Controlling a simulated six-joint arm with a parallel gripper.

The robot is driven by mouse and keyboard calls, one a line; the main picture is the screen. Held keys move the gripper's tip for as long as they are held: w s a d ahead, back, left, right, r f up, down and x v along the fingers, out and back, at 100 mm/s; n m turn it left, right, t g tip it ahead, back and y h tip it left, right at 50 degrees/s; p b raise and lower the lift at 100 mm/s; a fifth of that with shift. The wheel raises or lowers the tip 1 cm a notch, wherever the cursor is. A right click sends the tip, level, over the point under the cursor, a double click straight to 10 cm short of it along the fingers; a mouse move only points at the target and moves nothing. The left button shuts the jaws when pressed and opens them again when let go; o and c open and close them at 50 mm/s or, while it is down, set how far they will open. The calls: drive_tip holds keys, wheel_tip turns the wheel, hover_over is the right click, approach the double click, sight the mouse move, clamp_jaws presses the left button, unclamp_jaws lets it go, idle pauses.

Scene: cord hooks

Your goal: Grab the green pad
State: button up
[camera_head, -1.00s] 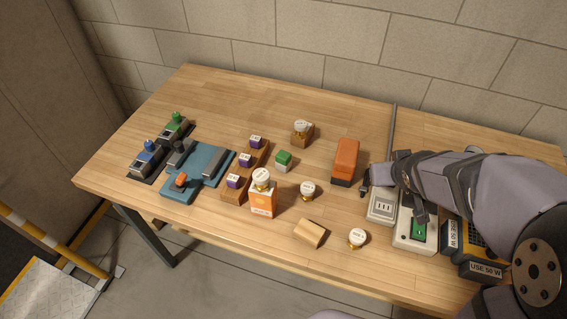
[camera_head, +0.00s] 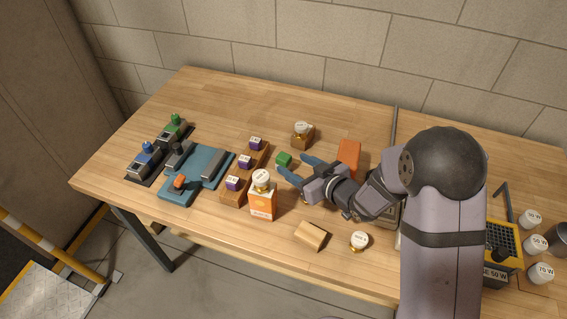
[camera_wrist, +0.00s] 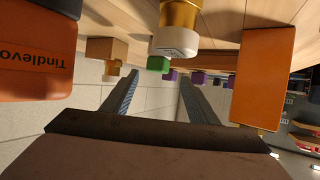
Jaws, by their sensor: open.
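The green pad (camera_head: 283,159) is a small green block standing on the table in the head view, between the wooden rack and the back wooden block. In the wrist view the green pad (camera_wrist: 158,64) shows beyond and between the finger lines. My gripper (camera_head: 293,166) is open with blue-grey fingers pointing left toward the pad. Its fingertips are close to the pad's right side, and nothing is held. In the wrist view my gripper (camera_wrist: 158,77) has its two fingers spread apart and empty. Whether either finger touches the pad cannot be told.
A wooden rack (camera_head: 258,165) with purple-and-white blocks and an orange box (camera_head: 263,203) stand left of my gripper. An orange block (camera_head: 348,152) is behind my wrist. A brass, white-capped jar (camera_wrist: 177,32) is close in the wrist view. The table's back left is clear.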

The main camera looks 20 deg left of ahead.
sight(288, 160)
drive_tip(key=shift+p+x, duration=1.5)
drive_tip(key=shift+x, duration=2.2)
drive_tip(key=shift+w+d+f, duration=0.15)
drive_tip(key=shift+f, duration=0.05)
clamp_jaws()
